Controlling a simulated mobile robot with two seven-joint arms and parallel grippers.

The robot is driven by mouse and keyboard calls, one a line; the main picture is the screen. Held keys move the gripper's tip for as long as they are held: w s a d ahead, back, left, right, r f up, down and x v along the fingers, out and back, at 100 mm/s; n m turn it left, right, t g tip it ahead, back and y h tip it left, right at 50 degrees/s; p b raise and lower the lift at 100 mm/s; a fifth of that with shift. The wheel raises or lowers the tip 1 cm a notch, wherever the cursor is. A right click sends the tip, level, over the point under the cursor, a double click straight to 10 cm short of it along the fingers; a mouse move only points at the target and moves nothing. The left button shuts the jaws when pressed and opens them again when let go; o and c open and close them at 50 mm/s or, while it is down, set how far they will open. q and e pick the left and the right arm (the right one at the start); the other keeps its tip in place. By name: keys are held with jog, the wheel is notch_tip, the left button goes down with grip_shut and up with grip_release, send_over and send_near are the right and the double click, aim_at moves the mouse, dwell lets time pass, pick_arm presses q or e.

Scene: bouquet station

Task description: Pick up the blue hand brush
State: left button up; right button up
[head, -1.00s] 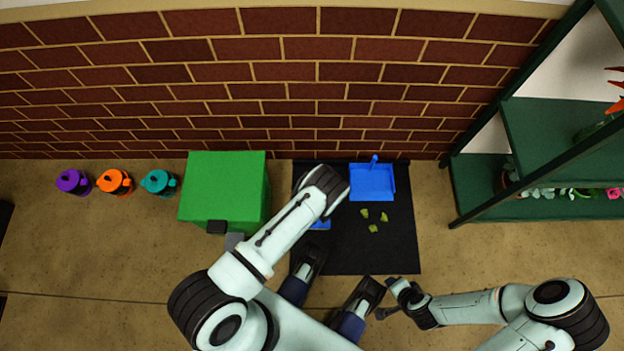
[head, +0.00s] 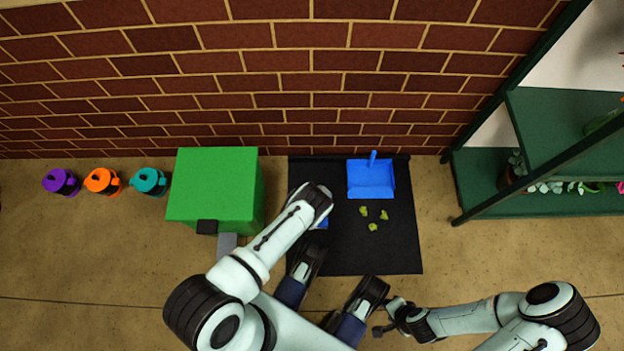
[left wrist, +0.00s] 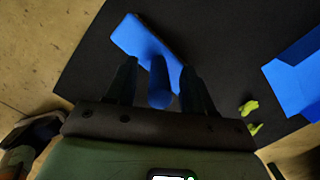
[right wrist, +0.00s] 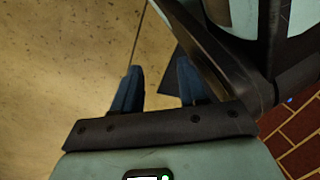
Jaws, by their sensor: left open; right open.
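The blue hand brush lies on the black mat. In the head view only a small part of the brush (head: 323,223) shows beside my left wrist. In the left wrist view its wide blue head (left wrist: 143,38) and its handle (left wrist: 158,88) show clearly. My left gripper (left wrist: 159,66) is open, with one finger on each side of the handle. Gaps show between handle and fingers; how far the fingers reach down is unclear. In the head view its fingers are hidden under the wrist. My right gripper (right wrist: 159,66) is open and empty above the floor, away from the brush.
A blue dustpan (head: 371,179) and several yellow-green scraps (head: 373,227) lie on the mat (head: 390,255). A green box (head: 213,185) stands left of it, with purple, orange and teal watering cans (head: 150,181) further left. A green shelf (head: 540,204) stands at the right.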

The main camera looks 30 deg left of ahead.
pick_arm(q)
grip_shut()
jog(key=shift+r, duration=0.1)
